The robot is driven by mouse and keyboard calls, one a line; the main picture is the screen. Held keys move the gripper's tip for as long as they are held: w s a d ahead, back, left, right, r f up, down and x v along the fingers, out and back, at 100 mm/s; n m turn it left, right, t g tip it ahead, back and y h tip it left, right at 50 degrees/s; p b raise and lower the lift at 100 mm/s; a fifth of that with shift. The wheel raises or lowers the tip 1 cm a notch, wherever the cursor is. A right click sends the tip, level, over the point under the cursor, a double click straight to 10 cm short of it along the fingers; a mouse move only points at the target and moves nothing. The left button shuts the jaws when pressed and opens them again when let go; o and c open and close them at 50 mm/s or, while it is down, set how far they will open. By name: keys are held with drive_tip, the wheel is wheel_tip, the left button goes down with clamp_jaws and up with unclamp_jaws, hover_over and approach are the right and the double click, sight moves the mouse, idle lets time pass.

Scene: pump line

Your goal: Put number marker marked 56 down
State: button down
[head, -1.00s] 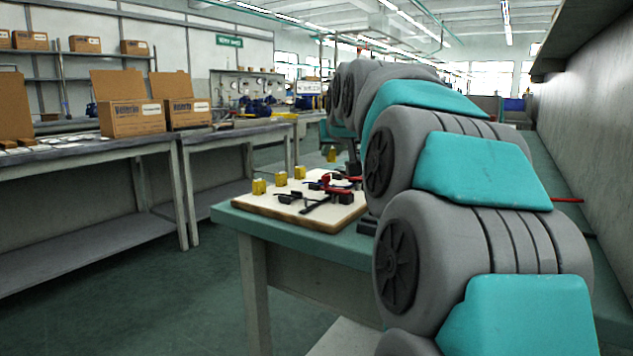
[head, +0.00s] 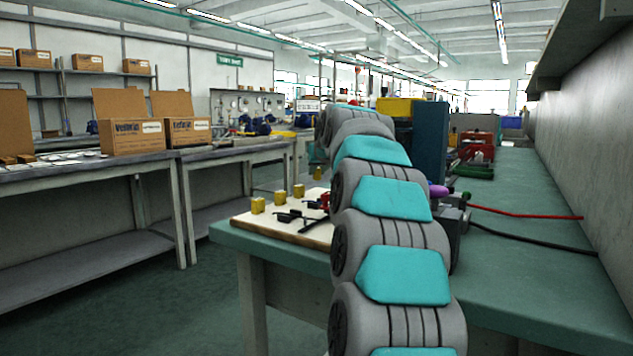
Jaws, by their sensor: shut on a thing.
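Three yellow number markers stand in a row on the pale board: a near one (head: 258,205), a middle one (head: 280,198) and a far one (head: 299,190). A further small yellow piece (head: 318,173) shows just left of my arm, beyond the row. I cannot tell whether it is held or standing. No number is readable on any of them, so I cannot tell which is 56. My gripper is hidden behind my own arm links. The board (head: 245,220) lies on the left end of the green bench, partly covered by my arm.
Black and red clamp parts (head: 312,212) lie on the board. Right of my arm, the green bench (head: 530,250) carries a red cable (head: 520,213), a black cable (head: 535,243) and a blue panel (head: 430,140). A grey table with cardboard boxes (head: 132,135) stands left across an aisle.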

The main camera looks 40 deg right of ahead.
sight(319, 176)
drive_tip(key=shift+w+d+f, duration=0.1)
drive_tip(key=shift+w+d, duration=0.25)
drive_tip(key=shift+w, duration=0.35)
drive_tip(key=shift+w+d, duration=0.35)
drive_tip(key=shift+w, duration=0.3)
drive_tip(key=shift+f, duration=1.85)
drive_tip(key=c, duration=0.8)
unclamp_jaws()
drive_tip(key=shift+r, duration=0.15)
drive_tip(key=shift+s+a+r, duration=0.15)
drive_tip(key=shift+s+r, duration=0.05)
drive_tip(key=shift+s, duration=0.1)
drive_tip(key=v, duration=1.1)
drive_tip(key=shift+s, duration=0.15)
